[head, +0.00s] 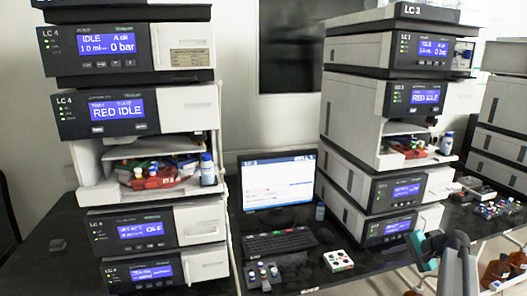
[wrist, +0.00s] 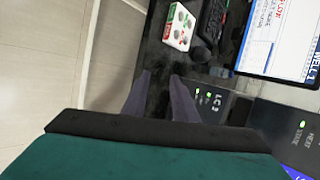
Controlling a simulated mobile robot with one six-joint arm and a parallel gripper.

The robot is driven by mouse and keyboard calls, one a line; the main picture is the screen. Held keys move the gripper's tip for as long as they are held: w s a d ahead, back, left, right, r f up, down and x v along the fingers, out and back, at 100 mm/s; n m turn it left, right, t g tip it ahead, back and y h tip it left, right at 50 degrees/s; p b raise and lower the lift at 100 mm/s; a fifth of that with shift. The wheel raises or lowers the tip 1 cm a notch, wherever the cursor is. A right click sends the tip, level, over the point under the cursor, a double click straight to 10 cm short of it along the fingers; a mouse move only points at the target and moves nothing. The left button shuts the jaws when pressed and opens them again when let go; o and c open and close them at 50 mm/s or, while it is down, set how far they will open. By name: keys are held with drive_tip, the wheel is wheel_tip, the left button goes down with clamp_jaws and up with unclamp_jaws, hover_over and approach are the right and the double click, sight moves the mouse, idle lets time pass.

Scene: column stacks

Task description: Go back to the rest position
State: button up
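My gripper (wrist: 162,88) shows in the wrist view with its two dark fingers apart and nothing between them. The floor and the dark bench lie beyond the fingers. In the head view, my gripper (head: 418,243) is at the lower right, in front of the lower units of the LC 3 stack (head: 392,190). From the head view alone its finger gap is hard to make out.
The LC 4 stack (head: 128,118) stands at the left. A monitor (head: 278,183), a keyboard (head: 280,242) and a white tray (head: 338,260) are on the bench between the stacks. The tray (wrist: 179,27) and monitor (wrist: 279,40) also show in the wrist view.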

drive_tip(key=s+a+f+n+g+b, duration=0.1)
drive_tip(key=s+a+f+n+g, duration=0.1)
drive_tip(key=s+a+f, duration=0.6)
drive_tip(key=s+a+f+n+g+h+b, duration=0.1)
drive_tip(key=s+a+f+g, duration=0.15)
drive_tip(key=a+f, duration=0.7)
drive_tip(key=s+a+f+n+g, duration=0.2)
drive_tip(key=s+a+f, duration=0.3)
drive_tip(key=f, duration=0.7)
drive_tip(key=s+a+f+n+g+h+b, duration=0.1)
drive_tip(key=s+f, duration=0.4)
drive_tip(key=s, duration=0.5)
drive_tip(key=s+a+f+n+g+h+b, duration=0.1)
drive_tip(key=s+a+f+n, duration=0.3)
drive_tip(key=s, duration=0.6)
drive_tip(key=s+a+f+n+g+h+b, duration=0.1)
drive_tip(key=s+a+f+n+g+h, duration=0.1)
drive_tip(key=s+f, duration=0.4)
drive_tip(key=s+a+g, duration=0.1)
drive_tip(key=s, duration=0.3)
drive_tip(key=shift+a+f+n+g+h, duration=0.2)
drive_tip(key=shift+f+n+g+h, duration=0.1)
drive_tip(key=shift+f+g+h, duration=0.1)
